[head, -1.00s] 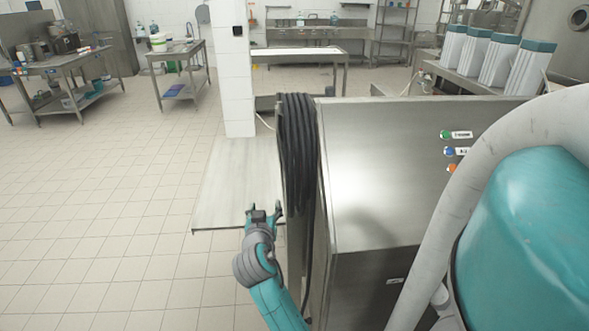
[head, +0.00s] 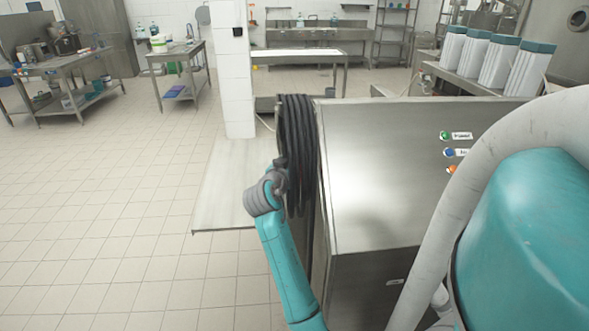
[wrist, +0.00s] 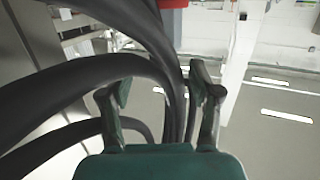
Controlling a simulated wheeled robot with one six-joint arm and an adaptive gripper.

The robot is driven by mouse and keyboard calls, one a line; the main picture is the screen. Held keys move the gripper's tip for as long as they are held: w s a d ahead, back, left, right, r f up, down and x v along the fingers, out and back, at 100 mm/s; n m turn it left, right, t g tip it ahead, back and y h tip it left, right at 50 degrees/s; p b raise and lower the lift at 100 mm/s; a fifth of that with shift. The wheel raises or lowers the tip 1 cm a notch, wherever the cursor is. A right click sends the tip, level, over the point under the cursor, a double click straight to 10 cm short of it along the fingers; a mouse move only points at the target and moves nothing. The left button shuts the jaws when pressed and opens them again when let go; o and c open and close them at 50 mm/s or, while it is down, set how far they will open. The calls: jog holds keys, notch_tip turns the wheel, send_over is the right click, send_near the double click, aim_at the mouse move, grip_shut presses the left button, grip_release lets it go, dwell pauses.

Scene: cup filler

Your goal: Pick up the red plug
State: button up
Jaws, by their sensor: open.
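A red piece that looks like the red plug (wrist: 173,4) shows at the top edge of the wrist view, cut off by the frame, with grey below it. It is beyond my fingertips. My gripper (wrist: 160,84) is open, with black cable strands passing behind and between its fingers. In the head view my gripper (head: 279,168) is beside the coiled black cable (head: 298,150) on the left side of the steel cabinet. The plug cannot be made out in the head view. Whether my fingers touch the cable is unclear.
The steel cabinet (head: 375,170) with coloured buttons stands right of my arm. A pale flat platform (head: 225,190) lies on the floor to the left. A white pillar (head: 236,80) rises behind it. The tiled floor at left is open.

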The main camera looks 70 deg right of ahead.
aim_at(293, 156)
jog(key=d, duration=0.3)
jog(key=shift+w+d+r, duration=0.2)
jog(key=shift+w+d, duration=0.1)
jog(key=shift+d, duration=0.05)
jog(key=shift+w+d+f, duration=0.1)
jog(key=shift+d+f, duration=0.05)
jog(key=shift+d, duration=0.45)
jog(key=shift+c, duration=0.2)
grip_shut()
